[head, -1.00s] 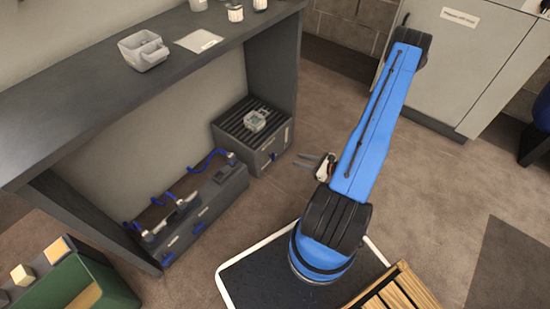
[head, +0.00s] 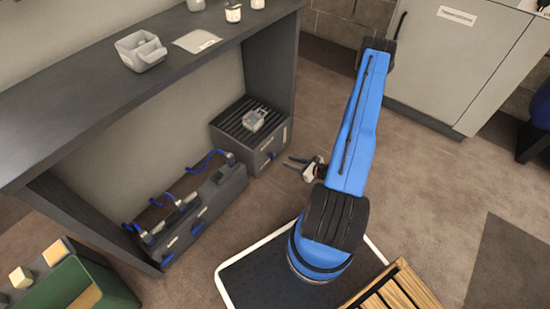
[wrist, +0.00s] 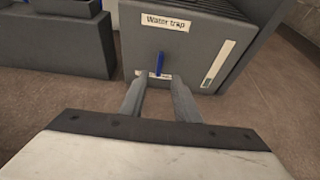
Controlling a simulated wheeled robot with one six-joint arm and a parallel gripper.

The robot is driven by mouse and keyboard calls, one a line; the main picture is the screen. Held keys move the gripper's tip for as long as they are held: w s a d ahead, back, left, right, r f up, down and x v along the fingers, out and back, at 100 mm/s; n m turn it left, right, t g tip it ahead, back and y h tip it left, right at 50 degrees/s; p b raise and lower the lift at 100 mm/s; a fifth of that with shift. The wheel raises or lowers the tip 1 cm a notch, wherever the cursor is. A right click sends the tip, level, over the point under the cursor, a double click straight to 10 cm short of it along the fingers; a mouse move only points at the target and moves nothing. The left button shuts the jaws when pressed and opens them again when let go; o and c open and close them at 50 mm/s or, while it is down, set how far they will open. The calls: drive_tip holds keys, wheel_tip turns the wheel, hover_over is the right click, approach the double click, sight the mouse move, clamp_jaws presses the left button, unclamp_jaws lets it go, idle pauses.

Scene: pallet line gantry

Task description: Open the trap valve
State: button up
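The water trap is a dark grey box (head: 245,151) with a slatted top, on the floor by the right end of the bench. In the wrist view its front (wrist: 203,47) bears a "Water trap" label. A small blue lever (wrist: 160,63) stands upright on that front, above a small label partly hidden by my fingers. The lever also shows as a blue spot in the head view (head: 271,156). My gripper (head: 291,162) is right of the box, pointing at its front. In the wrist view my gripper (wrist: 158,84) is open and empty, its fingers either side of the lever's line, apparently short of it.
A grey device (head: 254,121) sits on the box's slats. Left of it is a long dark manifold (head: 215,199) with blue hoses and handles. The dark bench (head: 100,78) overhangs both. Floor right of the box is clear.

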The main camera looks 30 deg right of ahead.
sight(272, 157)
drive_tip(key=x, duration=1)
drive_tip(key=shift+w+f, duration=0.2)
drive_tip(key=shift+w, duration=0.15)
drive_tip(key=shift+a, duration=0.15)
drive_tip(key=shift+c, duration=0.2)
clamp_jaws()
